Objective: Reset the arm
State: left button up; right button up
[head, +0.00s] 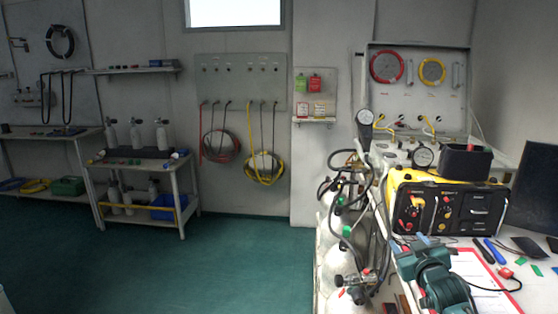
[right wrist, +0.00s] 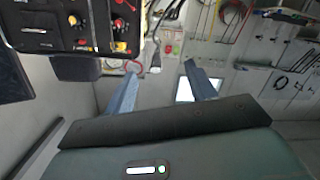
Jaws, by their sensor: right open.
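My right gripper (head: 408,242) is at the lower right of the head view, over the near part of the bench and in front of the yellow and black air panel (head: 447,205). Its two blue fingers stand apart with nothing between them. In the right wrist view the open gripper (right wrist: 160,86) also shows empty, and the air panel (right wrist: 75,25) appears upside down at the upper left. My left gripper is in neither view.
Gas cylinders (head: 332,245) with hoses stand left of the bench. A clipboard (head: 482,277), blue-handled tools (head: 484,251) and a dark monitor (head: 535,195) are on the right. An open gauge case (head: 418,88) stands behind. The green floor (head: 230,262) is clear at left.

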jog(key=s+a+f+n+g+y, duration=0.1)
jog(key=s+a+f+g+y, duration=0.1)
jog(key=s+a+f, duration=0.55)
jog(key=s+a+f+g+y, duration=0.1)
jog(key=s+a+f, duration=0.3)
jog(key=s+f, duration=0.6)
jog(key=s+a+f+g, duration=0.1)
jog(key=s+a, duration=0.2)
jog(key=s, duration=0.6)
jog(key=s+a+f+m+g+y, duration=0.1)
jog(key=s+a, duration=0.2)
jog(key=s, duration=0.7)
jog(key=shift+a+f+g+y, duration=0.3)
jog(key=shift+a+f+g, duration=0.1)
